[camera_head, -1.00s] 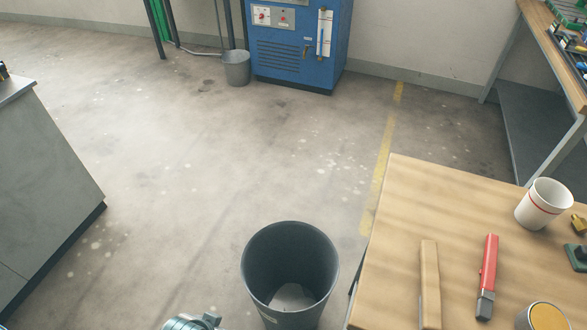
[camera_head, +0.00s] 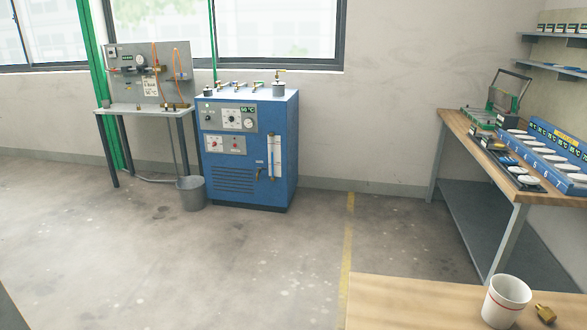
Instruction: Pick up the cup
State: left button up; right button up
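The cup (camera_head: 506,303) is white with a thin red line around it. It stands upright on a light wooden table (camera_head: 405,303) at the bottom right of the head view. Its base is near the lower edge of the picture. Neither of my grippers shows in the head view, and nothing is touching the visible part of the cup.
A small brass fitting (camera_head: 546,314) lies just right of the cup. A blue machine (camera_head: 248,155) and a grey bucket (camera_head: 192,193) stand by the back wall. A workbench (camera_head: 470,150) with trays runs along the right. The floor between is clear.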

aim_at(508, 296)
jog(key=k+l, duration=0.15)
jog(key=k, duration=0.35)
jog(key=k+l, duration=0.1)
jog(key=k, duration=0.35)
jog(key=k+l, duration=0.15)
jog(key=k, duration=0.35)
